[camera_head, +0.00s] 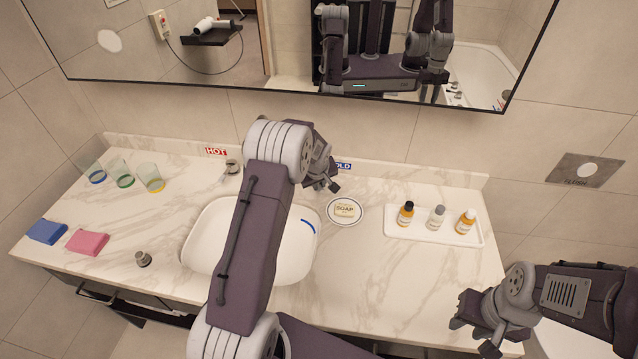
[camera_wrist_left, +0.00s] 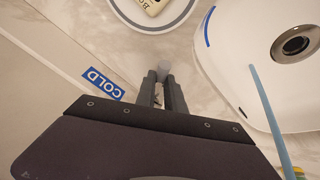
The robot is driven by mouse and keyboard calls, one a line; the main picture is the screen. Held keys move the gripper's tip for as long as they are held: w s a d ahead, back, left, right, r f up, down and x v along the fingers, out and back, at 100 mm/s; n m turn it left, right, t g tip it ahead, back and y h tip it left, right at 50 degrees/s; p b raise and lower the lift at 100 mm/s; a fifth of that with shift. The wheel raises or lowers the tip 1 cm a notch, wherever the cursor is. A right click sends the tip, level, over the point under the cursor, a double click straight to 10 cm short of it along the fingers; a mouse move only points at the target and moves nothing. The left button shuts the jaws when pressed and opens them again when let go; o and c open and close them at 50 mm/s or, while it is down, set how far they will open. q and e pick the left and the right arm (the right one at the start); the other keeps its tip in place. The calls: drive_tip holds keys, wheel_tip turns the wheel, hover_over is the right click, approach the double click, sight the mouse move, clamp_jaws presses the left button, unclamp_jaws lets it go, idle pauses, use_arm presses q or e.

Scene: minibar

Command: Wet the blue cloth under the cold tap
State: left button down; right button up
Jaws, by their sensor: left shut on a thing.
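The folded blue cloth (camera_head: 47,231) lies on the counter at the far left in the head view. My left gripper (camera_head: 328,187) is at the back of the counter beside the COLD label (camera_head: 344,166). In the left wrist view my left gripper (camera_wrist_left: 162,88) is shut on a small grey piece (camera_wrist_left: 163,68), apparently the cold tap's handle, mostly hidden by the fingers. A light blue streak (camera_wrist_left: 266,110) over the basin (camera_wrist_left: 236,60) may be running water. My arm hides the spout and much of the basin (camera_head: 296,250) in the head view. My right gripper (camera_head: 474,336) is open and empty at the counter's front right.
A folded pink cloth (camera_head: 88,242) lies beside the blue one. Several glasses, the hot tap knob (camera_head: 232,166) and a metal stopper (camera_head: 143,259) stand around the left side. Soap (camera_head: 345,209) sits on a dish right of the basin. A white tray (camera_head: 411,236) holds 3 bottles.

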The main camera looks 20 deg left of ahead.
use_arm(q)
drive_tip(key=shift+s+a+r+m+p, duration=0.2)
drive_tip(key=shift+r+m+p, duration=0.1)
drive_tip(key=shift+p, duration=0.65)
drive_tip(key=shift+s+a+f+m+h+p, duration=0.1)
drive_tip(key=shift+a+f+m+h+p, duration=0.15)
drive_tip(key=shift+m, duration=0.25)
drive_tip(key=c, duration=1.4)
unclamp_jaws()
drive_tip(key=shift+c, duration=0.2)
drive_tip(key=b+v, duration=0.1)
drive_tip(key=v, duration=0.8)
